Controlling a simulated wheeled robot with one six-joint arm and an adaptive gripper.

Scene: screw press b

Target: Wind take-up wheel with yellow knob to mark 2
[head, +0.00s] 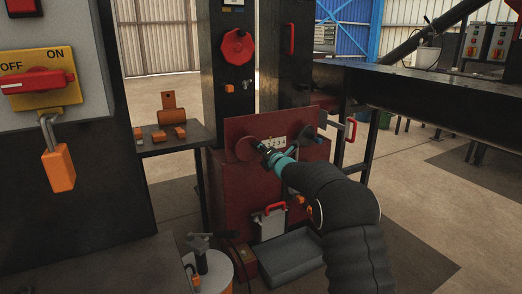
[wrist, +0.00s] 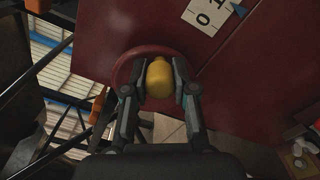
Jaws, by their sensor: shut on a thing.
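The take-up wheel (wrist: 124,68) is a dark red ring on the red machine front in the wrist view. Its yellow knob (wrist: 159,78) sits between the two fingers of my gripper (wrist: 160,88), which is shut on it. In the head view the wheel (head: 244,149) is at the left of the red panel, and my gripper (head: 264,149) reaches its right side; the knob is hidden there. A white number plate (head: 273,143) is right of the wheel. In the wrist view the plate (wrist: 207,14) shows 0 and 1, with a blue pointer (wrist: 240,11) near the 1.
A second, dark wheel (head: 305,135) is at the panel's right. A red-handled white hatch (head: 269,222) is below, above a grey bin (head: 290,258). A side table (head: 176,139) with orange parts stands left. An ON/OFF switch box (head: 40,80) is at the near left.

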